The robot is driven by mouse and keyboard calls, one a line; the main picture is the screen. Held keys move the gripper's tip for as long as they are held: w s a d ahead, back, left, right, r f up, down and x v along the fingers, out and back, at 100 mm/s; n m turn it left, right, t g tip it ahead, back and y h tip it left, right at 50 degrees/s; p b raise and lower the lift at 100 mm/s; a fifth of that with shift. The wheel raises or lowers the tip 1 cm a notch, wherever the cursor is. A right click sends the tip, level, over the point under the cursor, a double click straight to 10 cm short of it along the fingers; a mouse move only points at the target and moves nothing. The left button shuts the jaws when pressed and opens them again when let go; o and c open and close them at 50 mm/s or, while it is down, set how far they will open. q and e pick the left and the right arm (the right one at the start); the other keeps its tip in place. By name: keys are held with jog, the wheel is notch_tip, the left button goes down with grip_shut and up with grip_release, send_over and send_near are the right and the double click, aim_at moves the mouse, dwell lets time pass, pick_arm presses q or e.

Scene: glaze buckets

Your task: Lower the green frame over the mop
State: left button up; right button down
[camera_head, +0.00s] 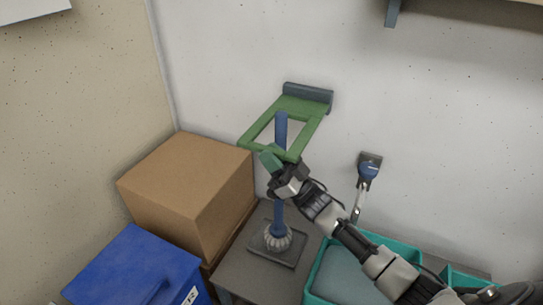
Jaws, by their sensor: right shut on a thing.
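The green frame (313,137) is a flat rectangular ring joined at its far end to a dark bracket (308,93) on the wall. It looks close to level, with its near side tilted slightly down. The mop (281,128) stands upright, with a blue handle and a pale grey head on a dark base plate. Its handle top shows inside the frame's opening, and the lower handle passes behind the near bar, so the frame appears around it. My right gripper (276,165) is shut on the frame's near edge and hides part of the handle. My left gripper is out of view.
The mop stands on a grey table (256,282). A cardboard box (190,190) and a blue bin (133,267) are on the left. A teal tray (318,272) lies under my right arm.

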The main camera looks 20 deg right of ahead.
jog(key=shift+f, duration=0.3)
jog(key=c, duration=1.3)
grip_release()
jog(key=shift+o, duration=1.3)
jog(key=shift+r, duration=0.1)
jog(key=v, duration=1)
jog(key=shift+s+d+f, duration=0.2)
jog(key=shift+f, duration=0.1)
